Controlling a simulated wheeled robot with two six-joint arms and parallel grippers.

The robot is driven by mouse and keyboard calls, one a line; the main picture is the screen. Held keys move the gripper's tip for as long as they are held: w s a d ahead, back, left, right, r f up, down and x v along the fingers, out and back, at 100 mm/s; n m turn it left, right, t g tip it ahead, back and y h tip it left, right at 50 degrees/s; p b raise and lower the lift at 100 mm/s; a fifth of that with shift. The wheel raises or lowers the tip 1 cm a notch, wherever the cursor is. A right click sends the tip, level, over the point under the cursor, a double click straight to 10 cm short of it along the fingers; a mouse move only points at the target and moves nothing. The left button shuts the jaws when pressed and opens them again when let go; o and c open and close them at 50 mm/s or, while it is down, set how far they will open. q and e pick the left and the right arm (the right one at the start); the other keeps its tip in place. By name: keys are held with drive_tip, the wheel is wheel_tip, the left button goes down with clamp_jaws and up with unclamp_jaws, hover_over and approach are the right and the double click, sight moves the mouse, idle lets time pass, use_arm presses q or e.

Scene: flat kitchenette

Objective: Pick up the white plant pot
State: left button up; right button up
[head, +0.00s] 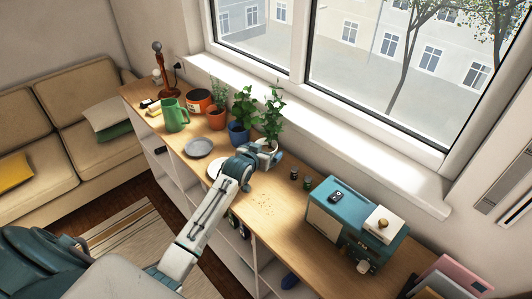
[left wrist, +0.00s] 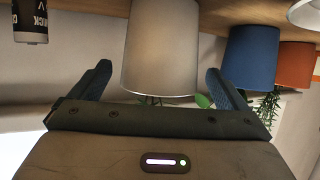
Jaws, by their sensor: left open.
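The white plant pot (head: 270,144) with a leafy green plant stands on the wooden counter by the window. In the head view my left gripper (head: 266,157) is at it and hides much of it. In the left wrist view, which looks upside down, the white pot (left wrist: 160,48) fills the middle, between the two dark fingers of my open left gripper (left wrist: 158,85). Gaps show at both sides of the pot, wider on the left. I cannot tell how deep the pot is between the fingers. My right gripper is not in view.
A blue pot (head: 238,133) and an orange pot (head: 216,119) stand close beside the white one. Small jars (head: 307,183) and a teal appliance (head: 340,222) stand to the right.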

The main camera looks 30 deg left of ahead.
sight(266, 147)
use_arm(q)
drive_tip(key=shift+x, duration=1.25)
drive_tip(key=shift+c, duration=0.3)
drive_tip(key=c, duration=1.2)
drive_tip(key=shift+r, duration=0.1)
drive_tip(key=shift+c, duration=0.2)
